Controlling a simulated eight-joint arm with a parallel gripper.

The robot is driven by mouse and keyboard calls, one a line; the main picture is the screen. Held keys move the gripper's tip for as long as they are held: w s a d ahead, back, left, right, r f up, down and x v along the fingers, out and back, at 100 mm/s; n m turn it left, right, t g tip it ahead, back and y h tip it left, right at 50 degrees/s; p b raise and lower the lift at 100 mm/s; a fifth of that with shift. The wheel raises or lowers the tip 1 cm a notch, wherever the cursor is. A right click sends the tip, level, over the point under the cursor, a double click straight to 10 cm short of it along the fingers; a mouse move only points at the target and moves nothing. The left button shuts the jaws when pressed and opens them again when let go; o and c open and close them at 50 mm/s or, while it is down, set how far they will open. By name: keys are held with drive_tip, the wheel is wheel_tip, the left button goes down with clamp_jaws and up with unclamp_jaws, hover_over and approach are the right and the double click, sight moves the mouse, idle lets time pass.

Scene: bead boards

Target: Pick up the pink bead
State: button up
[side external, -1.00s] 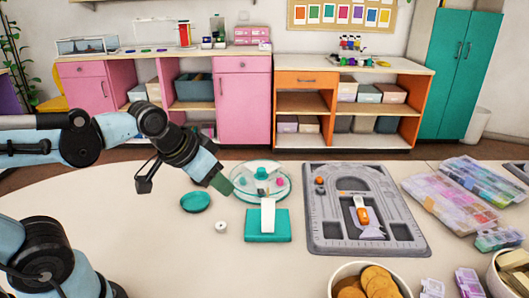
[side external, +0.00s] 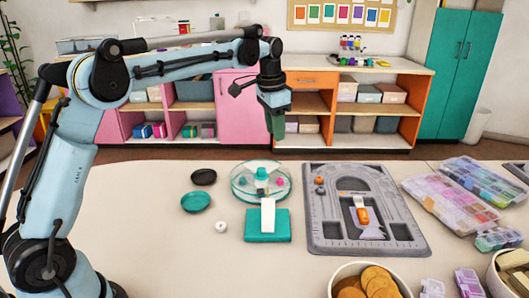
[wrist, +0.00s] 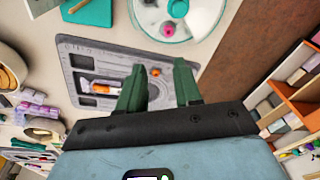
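The pink bead (side external: 281,181) is at the right side of a clear round dish with teal parts (side external: 236,188). In the wrist view the pink bead (wrist: 169,29) shows inside the dish (wrist: 200,10), near the top edge. My gripper (side external: 276,137) points down and is held high, well above the table, with nothing in it. In the wrist view the green fingers of my gripper (wrist: 160,68) are apart, with only background between them.
A grey bead board (side external: 320,235) with an orange bead (side external: 319,180) lies right of the dish. A teal stand (side external: 267,235), teal saucer (side external: 195,202), black saucer (side external: 204,177) and small white ring (side external: 220,227) are nearby. Clear bead boxes (side external: 450,205) fill the right side.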

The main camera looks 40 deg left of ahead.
drive_tip(key=m+g, duration=0.1)
hover_over(278, 179)
wheel_tip(278, 179, down, 5)
drive_tip(key=shift+g, duration=0.3)
wheel_tip(278, 179, down, 13)
drive_tip(key=shift+r, duration=0.1)
drive_tip(key=shift+c, duration=0.5)
clamp_jaws()
